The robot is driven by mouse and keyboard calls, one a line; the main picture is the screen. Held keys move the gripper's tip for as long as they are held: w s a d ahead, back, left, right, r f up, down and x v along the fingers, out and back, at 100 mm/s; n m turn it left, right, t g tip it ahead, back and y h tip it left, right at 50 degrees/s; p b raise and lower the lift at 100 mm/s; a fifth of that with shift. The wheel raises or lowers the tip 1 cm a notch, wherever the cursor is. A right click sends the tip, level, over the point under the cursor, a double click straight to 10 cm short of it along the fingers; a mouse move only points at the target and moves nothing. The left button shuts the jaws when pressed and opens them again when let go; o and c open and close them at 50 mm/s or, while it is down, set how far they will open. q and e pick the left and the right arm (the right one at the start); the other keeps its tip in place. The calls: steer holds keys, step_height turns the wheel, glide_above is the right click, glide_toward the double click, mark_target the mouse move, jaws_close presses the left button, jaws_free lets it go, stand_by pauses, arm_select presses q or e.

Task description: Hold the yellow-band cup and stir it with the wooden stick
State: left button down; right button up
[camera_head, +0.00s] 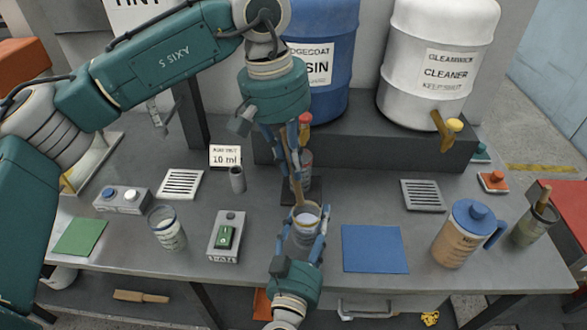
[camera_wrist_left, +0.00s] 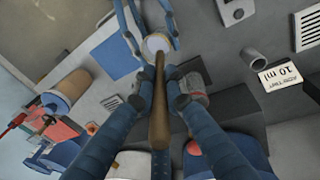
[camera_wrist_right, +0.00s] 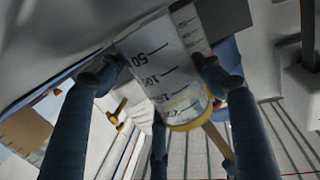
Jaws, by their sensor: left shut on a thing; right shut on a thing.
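The yellow-band cup (camera_head: 305,222) is a clear graduated cup with pale contents, near the middle front of the table. My right gripper (camera_head: 308,246) is shut on it from the front; in the right wrist view the cup (camera_wrist_right: 168,75) sits between the fingers, its yellow band at the rim. The wooden stick (camera_head: 294,175) is held by my left gripper (camera_head: 287,145), above and behind the cup. Its lower end reaches into the cup's mouth. In the left wrist view the stick (camera_wrist_left: 159,115) points at the cup's opening (camera_wrist_left: 156,44). How deep the tip sits is hidden.
Another graduated cup (camera_head: 167,228) stands left, near a green-switch box (camera_head: 225,237). A blue mat (camera_head: 375,248) lies right of the held cup, then a lidded pitcher (camera_head: 460,234) and a jar (camera_head: 535,225). A small grey cup (camera_head: 237,179) and "10 ml" card (camera_head: 225,156) stand behind.

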arm_select(q)
steer(key=shift+r, duration=0.2)
stand_by(0.4)
steer(key=shift+r, duration=1.95)
arm_select(e)
steer(key=o, duration=1.1)
steer(key=v, duration=1.2)
